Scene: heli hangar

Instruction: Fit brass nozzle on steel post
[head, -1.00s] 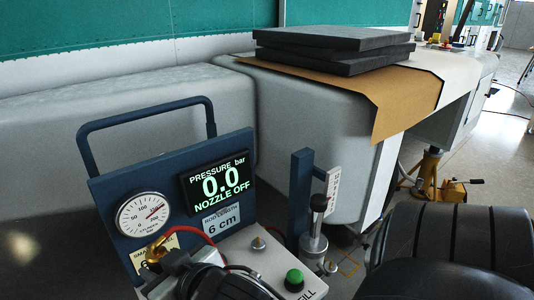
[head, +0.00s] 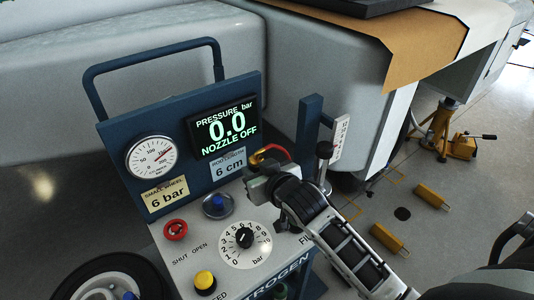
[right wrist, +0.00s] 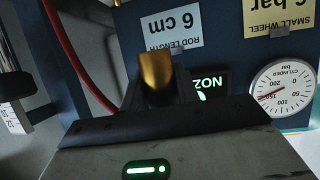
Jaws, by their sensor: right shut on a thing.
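The brass nozzle (head: 265,154), with a red hose at it, is in my right gripper (head: 262,176), above the right part of the grey panel. In the right wrist view the brass nozzle (right wrist: 154,72) sits between the two dark fingers, which are shut on it. A steel upright with a black top (head: 324,160) stands behind and right of the gripper, beside a white scale; the gripper and arm hide its surroundings. I cannot tell whether this is the steel post. The nozzle looks apart from it. The left gripper is not in view.
The blue cart's display (head: 222,127) reads 0.0 and NOZZLE OFF. The panel has a dial (head: 244,238), red knob (head: 175,229) and yellow button (head: 205,281). A black wheel (head: 85,272) is at lower left. Yellow blocks (head: 390,238) lie on the floor at right.

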